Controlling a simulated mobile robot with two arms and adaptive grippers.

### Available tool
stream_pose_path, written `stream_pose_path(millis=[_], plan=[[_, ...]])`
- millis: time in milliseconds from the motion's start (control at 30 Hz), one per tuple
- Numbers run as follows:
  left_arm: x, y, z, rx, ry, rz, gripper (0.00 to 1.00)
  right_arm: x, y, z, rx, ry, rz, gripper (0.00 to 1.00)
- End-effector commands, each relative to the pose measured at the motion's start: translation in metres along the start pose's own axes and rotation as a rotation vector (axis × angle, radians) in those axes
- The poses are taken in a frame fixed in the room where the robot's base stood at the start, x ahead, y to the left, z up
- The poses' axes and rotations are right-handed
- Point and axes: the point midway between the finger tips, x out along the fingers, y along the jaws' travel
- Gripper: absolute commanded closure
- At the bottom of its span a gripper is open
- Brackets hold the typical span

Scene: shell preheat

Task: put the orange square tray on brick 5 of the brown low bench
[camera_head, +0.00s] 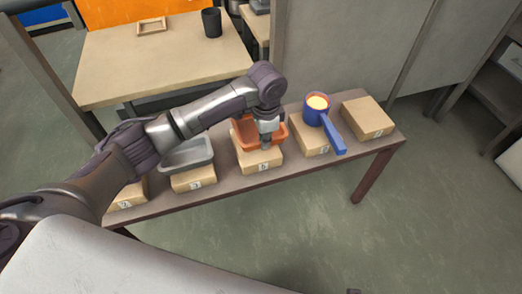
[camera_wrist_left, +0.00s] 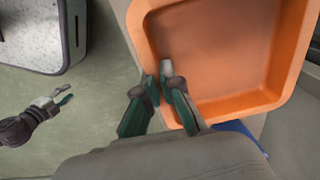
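The orange square tray (camera_head: 278,134) is over the middle brick (camera_head: 259,163) of the brown low bench (camera_head: 225,190). That brick's small label looks like 5. In the left wrist view the tray (camera_wrist_left: 215,50) fills the upper right, seen from above and empty. My left gripper (camera_head: 267,140) points down at the tray. In the wrist view my left gripper's fingers (camera_wrist_left: 158,82) are close together across the tray's wall, one inside and one outside. The arm hides part of the tray, and I cannot tell if its whole base rests on the brick. My right gripper (camera_wrist_left: 56,102) appears apart over the floor, fingers slightly spread.
A grey tray (camera_head: 188,155) sits on the brick to the left. A blue handled pan (camera_head: 313,115) with yellow contents stands on the brick to the right, its handle jutting forward. The rightmost brick (camera_head: 366,118) is bare. A wooden table (camera_head: 160,65) stands behind.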

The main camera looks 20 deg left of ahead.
Motion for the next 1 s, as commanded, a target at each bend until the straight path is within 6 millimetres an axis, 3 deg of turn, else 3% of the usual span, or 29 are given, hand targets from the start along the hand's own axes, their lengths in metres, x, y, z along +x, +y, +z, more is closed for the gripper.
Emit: stream_pose_path(millis=[167,400,833,1000], plan=[[0.010,-0.002,0.009,0.002,0.001,-0.001,1.00,-0.004,0.000,-0.004,0.001,0.002,0.001,0.60],[0.043,-0.001,0.009,0.000,0.000,-0.001,1.00,-0.027,0.002,-0.021,0.004,0.021,0.003,0.60],[0.047,-0.002,0.009,0.000,0.002,-0.002,1.00,-0.029,0.002,-0.022,0.004,0.019,0.003,0.60],[0.048,-0.001,0.009,0.000,0.001,-0.001,0.69,-0.029,0.002,-0.022,0.004,0.020,0.003,0.60]])
